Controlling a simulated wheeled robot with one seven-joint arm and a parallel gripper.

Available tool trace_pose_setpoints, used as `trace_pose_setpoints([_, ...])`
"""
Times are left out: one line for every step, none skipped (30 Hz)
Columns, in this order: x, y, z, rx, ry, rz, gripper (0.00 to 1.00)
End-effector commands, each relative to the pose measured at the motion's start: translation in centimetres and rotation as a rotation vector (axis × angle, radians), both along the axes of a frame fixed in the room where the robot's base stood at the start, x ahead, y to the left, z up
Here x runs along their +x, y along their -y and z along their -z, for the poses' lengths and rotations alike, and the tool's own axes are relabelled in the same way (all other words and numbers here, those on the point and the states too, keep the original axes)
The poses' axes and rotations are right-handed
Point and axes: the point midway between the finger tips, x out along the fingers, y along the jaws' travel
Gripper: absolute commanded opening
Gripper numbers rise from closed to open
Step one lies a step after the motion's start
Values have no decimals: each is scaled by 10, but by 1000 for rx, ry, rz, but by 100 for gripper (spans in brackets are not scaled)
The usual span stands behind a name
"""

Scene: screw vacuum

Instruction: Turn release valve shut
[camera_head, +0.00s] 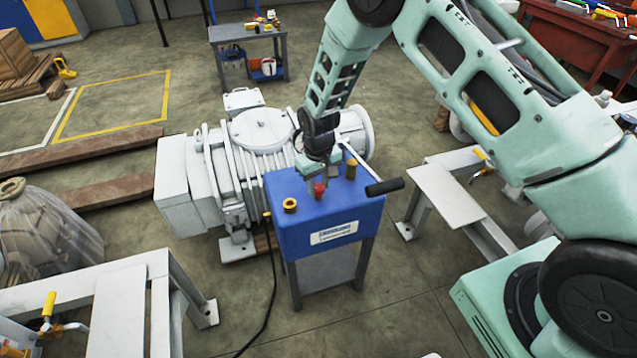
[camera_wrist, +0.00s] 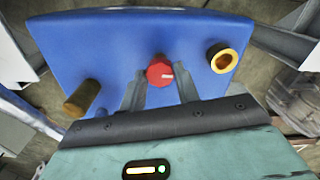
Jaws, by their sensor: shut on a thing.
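The release valve appears to be the red knob (camera_head: 319,191) on top of a blue box (camera_head: 290,242).
A hollow brass fitting (camera_head: 290,206) and a brass post (camera_head: 351,169) flank the knob. A lever with a black handle (camera_head: 384,187) sticks out at the right. A large grey pump (camera_head: 262,130) stands behind. A black cable (camera_head: 270,295) hangs down the box's left side.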

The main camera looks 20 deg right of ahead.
Motion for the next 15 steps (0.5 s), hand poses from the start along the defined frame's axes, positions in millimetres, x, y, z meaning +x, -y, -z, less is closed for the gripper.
trace_pose_setpoints([1, 0, -1, 0, 1, 2, 9])
trace_pose_setpoints([1, 0, -1, 0, 1, 2, 9])
trace_pose_setpoints([1, 0, -1, 0, 1, 2, 37])
trace_pose_setpoints([1, 0, -1, 0, 1, 2, 45])
trace_pose_setpoints([1, 0, -1, 0, 1, 2, 53])
trace_pose_setpoints([1, 0, -1, 0, 1, 2, 53])
trace_pose_setpoints([0, 0, 0, 0, 1, 2, 53])
trace_pose_setpoints([0, 0, 0, 0, 1, 1, 53])
trace_pose_setpoints([0, 0, 0, 0, 1, 1, 53])
trace_pose_setpoints([0, 0, 0, 0, 1, 1, 53])
trace_pose_setpoints([0, 0, 0, 0, 1, 1, 53])
trace_pose_setpoints([0, 0, 0, 0, 1, 1, 53])
trace_pose_setpoints([0, 0, -1, 0, 1, 1, 53])
trace_pose_setpoints([0, 0, -1, 0, 1, 1, 53])
trace_pose_setpoints([0, 0, -3, 0, 1, 1, 53])
